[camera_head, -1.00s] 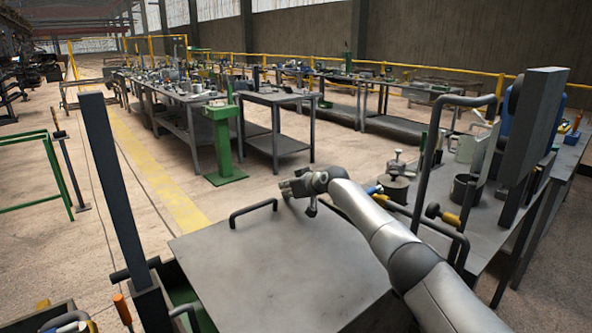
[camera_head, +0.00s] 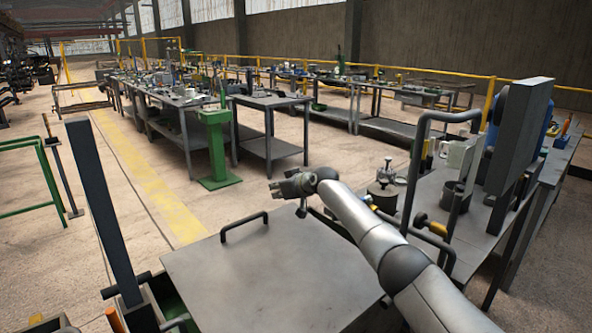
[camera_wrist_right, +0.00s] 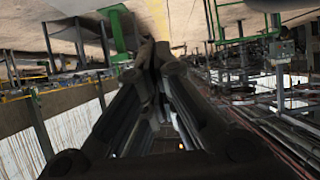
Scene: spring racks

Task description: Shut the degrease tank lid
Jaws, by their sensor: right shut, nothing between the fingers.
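The degrease tank lid (camera_head: 275,282) is a flat grey plate in the lower middle of the head view, with a dark bar handle (camera_head: 244,226) at its far left edge. Part of the green tank (camera_head: 170,298) shows at the lid's left side. How far the lid stands from the tank rim cannot be told. My right gripper (camera_head: 272,190) is shut and empty, beyond the lid's far edge and above and right of the handle in the picture, apparently apart from it. Its closed fingers (camera_wrist_right: 157,55) fill the middle of the right wrist view. My left gripper is not in view.
A dark upright post (camera_head: 100,205) stands left of the lid. A bench (camera_head: 470,230) with a pot, clamp and tall grey panel (camera_head: 515,145) is at the right. A green stand (camera_head: 214,150) and work tables lie farther back. Open floor lies beyond the lid.

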